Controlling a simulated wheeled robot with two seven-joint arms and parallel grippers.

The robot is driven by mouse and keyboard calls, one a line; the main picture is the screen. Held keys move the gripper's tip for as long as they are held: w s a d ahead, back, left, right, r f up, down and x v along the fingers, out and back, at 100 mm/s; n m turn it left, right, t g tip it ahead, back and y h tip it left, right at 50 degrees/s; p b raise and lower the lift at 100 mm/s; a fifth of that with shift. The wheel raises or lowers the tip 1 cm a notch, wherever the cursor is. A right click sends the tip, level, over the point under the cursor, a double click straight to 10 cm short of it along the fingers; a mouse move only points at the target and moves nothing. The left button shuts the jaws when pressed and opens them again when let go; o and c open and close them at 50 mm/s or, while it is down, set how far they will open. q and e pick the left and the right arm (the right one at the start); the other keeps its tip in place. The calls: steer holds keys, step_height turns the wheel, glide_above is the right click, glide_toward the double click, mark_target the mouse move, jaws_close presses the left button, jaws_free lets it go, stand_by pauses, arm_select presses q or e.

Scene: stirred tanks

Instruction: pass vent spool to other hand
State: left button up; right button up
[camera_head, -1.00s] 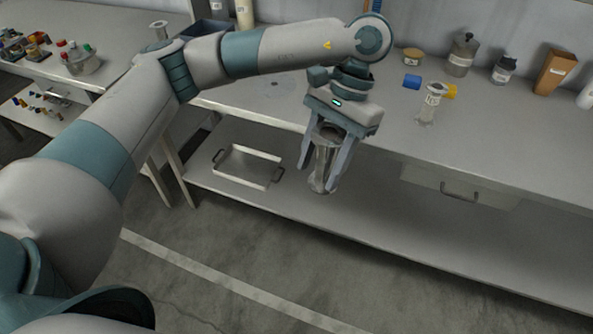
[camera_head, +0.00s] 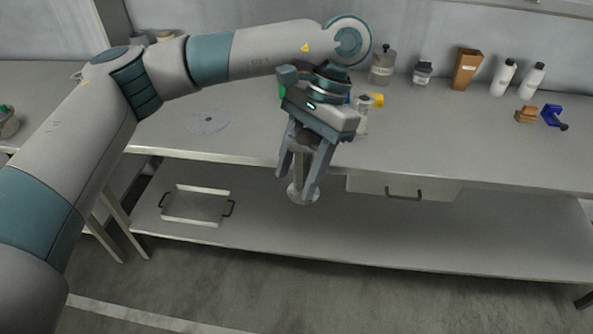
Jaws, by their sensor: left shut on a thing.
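My left gripper (camera_head: 304,172) points down in front of the workbench edge and is shut on the vent spool (camera_head: 303,194). The spool is a grey metal piece with a round flange at its lower end. It hangs between the fingers, above the level of the lower shelf. The fingers and gripper body hide its upper part. My right gripper is not in view.
The workbench top (camera_head: 450,148) has bare room at the right. Behind the gripper stand a pale cylinder (camera_head: 362,117), a grey bottle (camera_head: 382,67), a brown box (camera_head: 466,69) and white bottles (camera_head: 503,77). A metal tray (camera_head: 196,205) lies on the lower shelf.

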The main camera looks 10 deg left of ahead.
arm_select(q)
steer(key=w+d+f+m+t+y, duration=0.1)
steer(key=w+d+f+m, duration=0.3)
steer(key=f, duration=0.1)
steer(key=shift+w+f, duration=0.4)
steer(key=shift+d, duration=0.1)
